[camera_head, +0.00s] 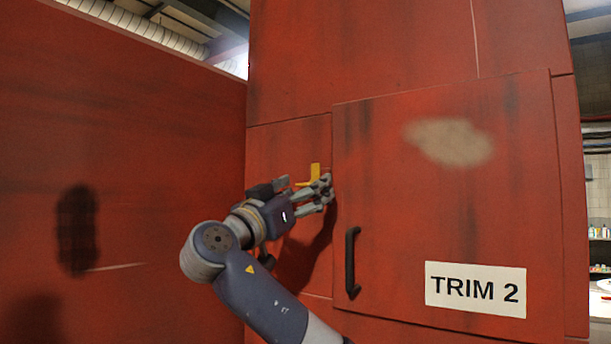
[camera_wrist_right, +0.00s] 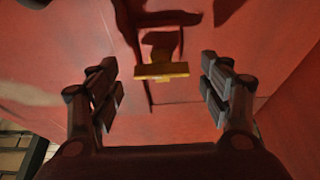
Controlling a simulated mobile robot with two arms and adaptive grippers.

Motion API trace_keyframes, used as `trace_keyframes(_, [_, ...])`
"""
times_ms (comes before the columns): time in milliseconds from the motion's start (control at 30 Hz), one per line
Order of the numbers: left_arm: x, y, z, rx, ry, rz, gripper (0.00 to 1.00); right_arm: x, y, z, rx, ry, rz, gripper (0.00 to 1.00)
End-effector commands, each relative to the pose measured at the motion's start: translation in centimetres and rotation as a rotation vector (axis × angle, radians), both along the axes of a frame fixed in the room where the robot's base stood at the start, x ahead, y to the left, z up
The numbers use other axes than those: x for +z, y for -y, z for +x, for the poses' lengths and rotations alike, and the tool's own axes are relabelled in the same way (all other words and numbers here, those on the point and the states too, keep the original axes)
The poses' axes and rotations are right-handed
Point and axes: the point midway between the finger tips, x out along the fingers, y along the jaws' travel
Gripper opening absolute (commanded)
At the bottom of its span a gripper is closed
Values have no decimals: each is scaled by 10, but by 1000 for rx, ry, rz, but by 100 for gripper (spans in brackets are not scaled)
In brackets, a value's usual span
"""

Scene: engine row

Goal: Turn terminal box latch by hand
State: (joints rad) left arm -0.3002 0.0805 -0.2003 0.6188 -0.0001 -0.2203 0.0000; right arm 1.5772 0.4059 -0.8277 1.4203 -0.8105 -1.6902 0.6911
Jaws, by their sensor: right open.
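The yellow latch (camera_head: 315,171) is on the red terminal box, just left of the edge of the door panel (camera_head: 400,200). In the head view, my right gripper (camera_head: 306,190) is at the latch and partly covers its lower part. The right wrist view shows the yellow latch (camera_wrist_right: 162,71) between and beyond the two spread fingers of my right gripper (camera_wrist_right: 160,88). The fingers are open, with a clear gap on both sides of the latch. Whether anything touches the latch cannot be told from the head view. My left gripper is not in view.
A black handle (camera_head: 351,262) stands out from the door, below and right of the latch. A white TRIM 2 label (camera_head: 475,289) is low on the door. A red wall (camera_head: 140,150) stands on the left. Shelves show at the far right.

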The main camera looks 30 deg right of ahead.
Motion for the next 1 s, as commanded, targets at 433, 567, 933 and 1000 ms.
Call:
trace_keyframes(433, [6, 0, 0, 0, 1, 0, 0, 3, 10, 4, 1, -2, 0, 72])
trace_keyframes(567, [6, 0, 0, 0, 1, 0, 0, 3, 10, 4, 1, -2, 0, 44])
trace_keyframes(933, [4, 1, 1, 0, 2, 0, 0, 2, 9, 4, 2, 11, 7, 27])
trace_keyframes(1000, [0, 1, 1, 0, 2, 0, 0, 1, 9, 4, 2, 28, 13, 27])
